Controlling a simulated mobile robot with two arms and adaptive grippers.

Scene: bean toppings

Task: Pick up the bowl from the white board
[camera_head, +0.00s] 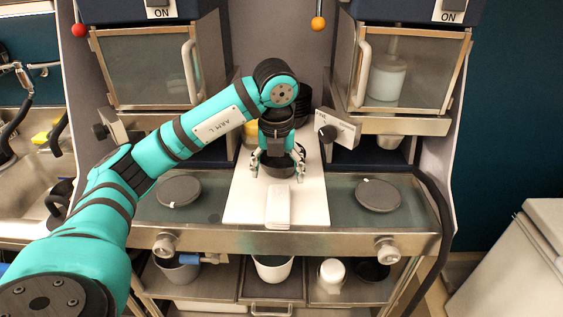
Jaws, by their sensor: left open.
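The white board (240,206) lies on the counter in the middle. A dark round bowl (279,172) stands on the board, partly hidden by my left gripper (278,170). My left gripper points down over the bowl, with its open fingers at the left and right of it. I cannot tell whether the fingers touch the bowl. My right gripper does not show.
A white block-like object (278,206) lies at the board's front. Dark round plates flank the board at left (180,191) and right (378,195). A yellow object (250,131) stands behind, partly hidden by my arm. Glass-doored machines stand at both back sides.

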